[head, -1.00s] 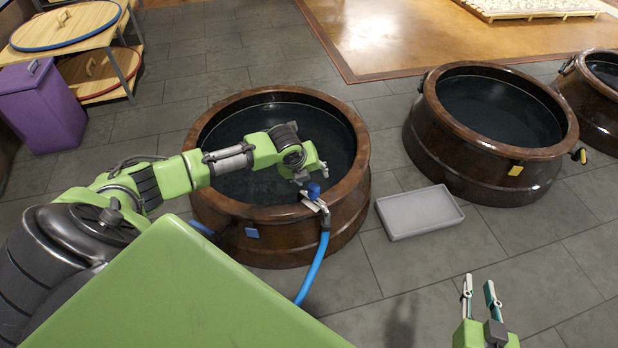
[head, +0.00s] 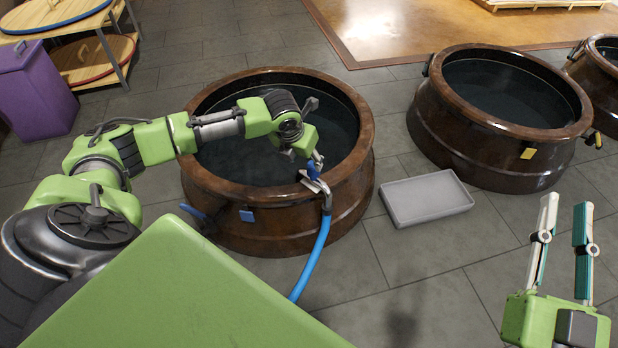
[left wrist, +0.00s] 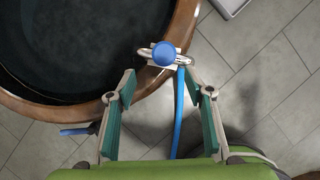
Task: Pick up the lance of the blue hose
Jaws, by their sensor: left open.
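The blue hose (head: 312,262) hangs down outside the near rim of the nearest brown jar (head: 280,210). Its upper end, the lance, has a blue top (head: 312,171) and sits at a metal holder (head: 316,185) on the rim. In the left wrist view the round blue top (left wrist: 163,54) is just beyond the fingertips, with the hose (left wrist: 179,112) running down between the fingers. My left gripper (left wrist: 158,80) is open and empty, over the rim; its fingers are partly hidden in the head view. My right gripper (head: 565,205) is open and empty at the lower right.
More jars (head: 500,120) stand beyond. A purple bin (head: 38,92) and wooden shelves are at the left.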

